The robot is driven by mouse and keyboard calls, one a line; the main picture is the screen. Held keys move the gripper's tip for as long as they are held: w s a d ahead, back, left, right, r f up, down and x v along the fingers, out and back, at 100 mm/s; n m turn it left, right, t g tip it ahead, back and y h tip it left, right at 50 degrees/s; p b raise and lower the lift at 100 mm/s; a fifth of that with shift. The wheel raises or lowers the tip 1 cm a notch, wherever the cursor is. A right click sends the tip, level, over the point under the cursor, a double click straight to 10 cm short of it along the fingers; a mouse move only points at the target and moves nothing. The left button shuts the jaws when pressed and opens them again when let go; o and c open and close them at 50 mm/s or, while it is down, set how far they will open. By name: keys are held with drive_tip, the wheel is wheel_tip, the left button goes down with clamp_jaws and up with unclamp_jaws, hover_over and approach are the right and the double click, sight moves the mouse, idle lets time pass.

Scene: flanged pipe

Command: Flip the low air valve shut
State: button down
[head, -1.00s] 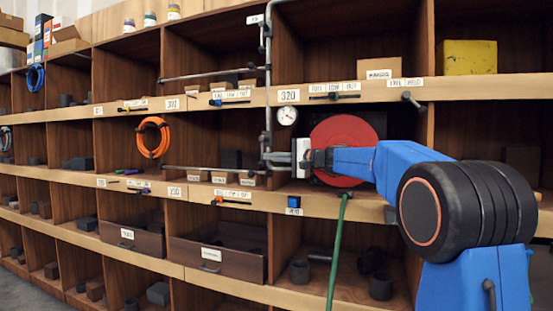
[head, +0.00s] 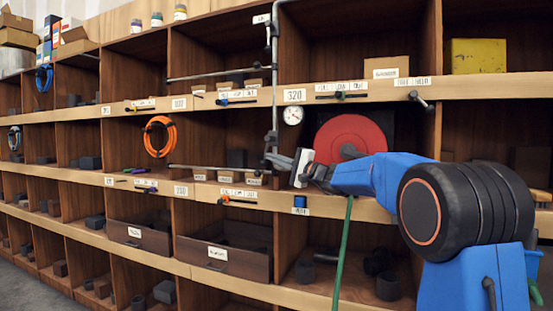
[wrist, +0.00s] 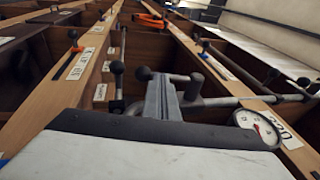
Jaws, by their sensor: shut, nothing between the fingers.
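A grey vertical pipe (head: 275,80) runs down the front of the shelving, with a small valve fitting (head: 270,140) low on it. The valve's lower part is partly hidden behind my gripper.
A round gauge (head: 293,115) sits beside the pipe, near the 320 label (head: 294,95). A red disc (head: 350,140) stands in the cubby behind my arm. A green hose (head: 342,250) hangs below. A thin horizontal pipe (head: 215,169) runs left. Labelled ledges cross the shelving.

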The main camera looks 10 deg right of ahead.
drive_tip(key=shift+m+t+y, duration=0.3)
drive_tip(key=shift+t+y, duration=0.4)
drive_tip(key=shift+w+a, duration=0.75)
drive_tip(key=shift+a, duration=0.25)
drive_tip(key=shift+w+a, duration=0.7)
drive_tip(key=shift+a, duration=0.3)
drive_tip(key=shift+s+x, duration=0.2)
drive_tip(key=shift+x, duration=1.2)
drive_tip(key=shift+w+a+r, duration=0.15)
drive_tip(key=shift+a+r, duration=0.2)
drive_tip(key=shift+r, duration=0.15)
drive_tip(key=shift+w+a+r, duration=0.2)
drive_tip(key=shift+a+r, duration=0.15)
drive_tip(key=shift+r, duration=0.2)
drive_tip(key=shift+a+r, duration=0.1)
drive_tip(key=shift+r, duration=0.05)
